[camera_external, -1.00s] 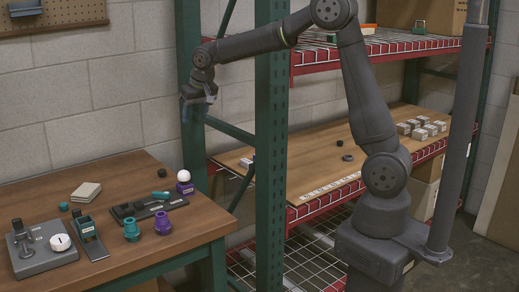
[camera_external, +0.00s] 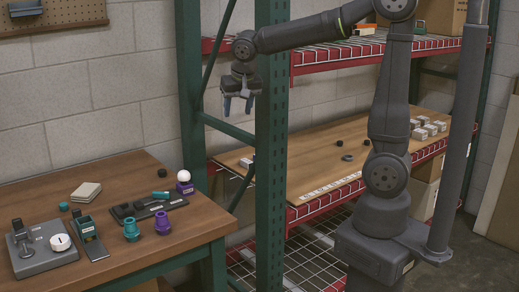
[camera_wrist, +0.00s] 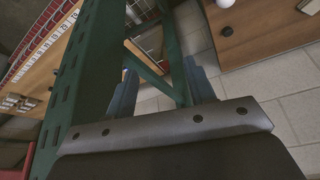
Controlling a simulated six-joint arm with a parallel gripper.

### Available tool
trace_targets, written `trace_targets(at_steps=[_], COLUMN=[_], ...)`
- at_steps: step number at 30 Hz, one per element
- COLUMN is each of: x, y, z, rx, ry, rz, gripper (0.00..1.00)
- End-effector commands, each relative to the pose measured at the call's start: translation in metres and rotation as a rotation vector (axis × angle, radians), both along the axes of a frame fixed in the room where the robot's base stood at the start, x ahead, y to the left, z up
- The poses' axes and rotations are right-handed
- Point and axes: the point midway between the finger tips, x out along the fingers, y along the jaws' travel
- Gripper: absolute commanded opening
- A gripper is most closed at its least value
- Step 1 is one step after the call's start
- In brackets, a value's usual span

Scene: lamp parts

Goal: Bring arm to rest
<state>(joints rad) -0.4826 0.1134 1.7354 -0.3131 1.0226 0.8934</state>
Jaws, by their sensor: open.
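My gripper (camera_external: 238,105) hangs in the air in the external view, pointing down, between the wooden table and the shelf rack. Its blue fingers are apart with nothing between them. In the wrist view the two fingers (camera_wrist: 160,88) stand apart, with a green rack brace behind them. The lamp parts lie on the table: a white bulb (camera_external: 184,176) on a purple base (camera_external: 185,188), a teal part (camera_external: 131,230), a purple part (camera_external: 163,222) and a black tray (camera_external: 148,208). My gripper is well above and to the right of them, touching none.
A green rack post (camera_external: 271,150) stands close to the right of my gripper. The rack's wooden shelf (camera_external: 330,165) holds small boxes and black discs. The wooden table (camera_external: 190,230) also carries a grey device (camera_external: 45,255) with a white dial. A wall stands behind.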

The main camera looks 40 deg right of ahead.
Motion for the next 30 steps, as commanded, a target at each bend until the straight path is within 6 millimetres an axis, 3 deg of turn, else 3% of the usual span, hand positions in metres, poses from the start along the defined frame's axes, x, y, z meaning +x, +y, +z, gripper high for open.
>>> trace_targets(at_steps=[3,10,21,30], x=[-0.021,-0.047,-0.083,-0.100], y=[-0.011,-0.035,-0.072,-0.089], z=[-0.006,-0.033,-0.086,-0.110], rx=[0.000,0.000,0.000,0.000], ry=[0.000,0.001,0.003,0.002], rz=[-0.021,0.008,0.144,0.224], gripper=[0.50,0.50,0.50,0.50])
